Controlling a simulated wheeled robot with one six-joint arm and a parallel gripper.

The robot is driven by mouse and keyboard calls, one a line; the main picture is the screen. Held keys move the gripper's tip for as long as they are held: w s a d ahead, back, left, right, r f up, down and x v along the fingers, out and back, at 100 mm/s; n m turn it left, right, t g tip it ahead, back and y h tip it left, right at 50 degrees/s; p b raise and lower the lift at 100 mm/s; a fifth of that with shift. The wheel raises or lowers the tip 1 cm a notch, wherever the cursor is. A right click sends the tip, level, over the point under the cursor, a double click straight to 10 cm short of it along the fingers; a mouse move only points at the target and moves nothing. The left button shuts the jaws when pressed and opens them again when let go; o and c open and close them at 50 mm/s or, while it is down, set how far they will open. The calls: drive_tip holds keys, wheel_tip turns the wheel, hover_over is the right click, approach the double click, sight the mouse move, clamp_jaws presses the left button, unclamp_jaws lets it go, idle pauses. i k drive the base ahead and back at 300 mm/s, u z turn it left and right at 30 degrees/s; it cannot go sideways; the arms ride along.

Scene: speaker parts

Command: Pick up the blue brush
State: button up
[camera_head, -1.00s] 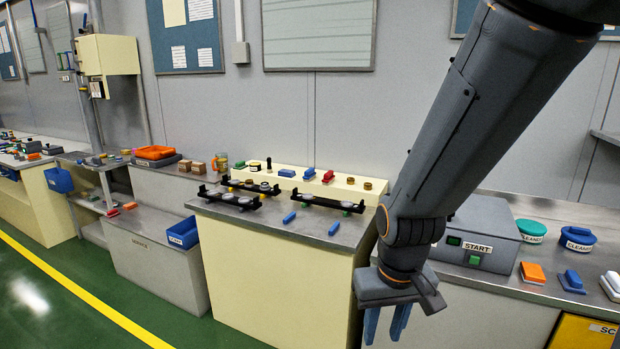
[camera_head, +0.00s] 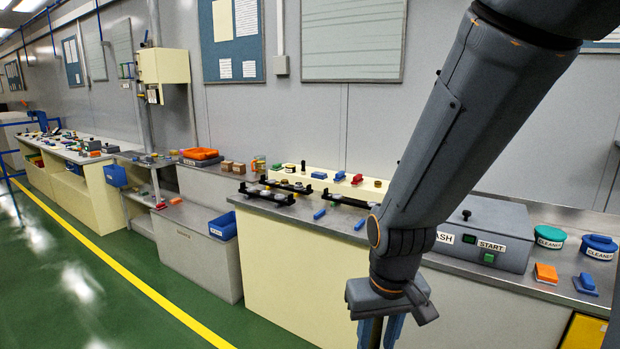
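A blue brush (camera_head: 585,285) with a raised handle lies on the metal bench top at the far right, beside an orange brush-like block (camera_head: 545,274). Small blue pieces also lie on the middle bench, such as a blue stick (camera_head: 360,223); they are too small to identify surely. My gripper (camera_head: 380,332) hangs down in front of the benches, well left of the blue brush and apart from it. Its blue fingers look parted, with nothing visible held between them. The fingertips are partly cut off by the lower frame edge.
A grey machine with a START label (camera_head: 480,230) stands on the right bench. A green-lidded tub (camera_head: 549,237) and a blue-lidded tub (camera_head: 599,247) stand behind the brush. The middle bench (camera_head: 275,275) fills the centre. The green floor (camera_head: 120,300) at left is clear.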

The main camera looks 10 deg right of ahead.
sight(340, 177)
drive_tip(key=u, duration=0.6)
drive_tip(key=i, duration=1.4)
drive_tip(key=u, duration=0.3)
drive_tip(key=i, duration=1.2)
drive_tip(key=z, duration=1.35)
drive_tip(key=i, duration=1)
drive_tip(key=z, duration=0.9)
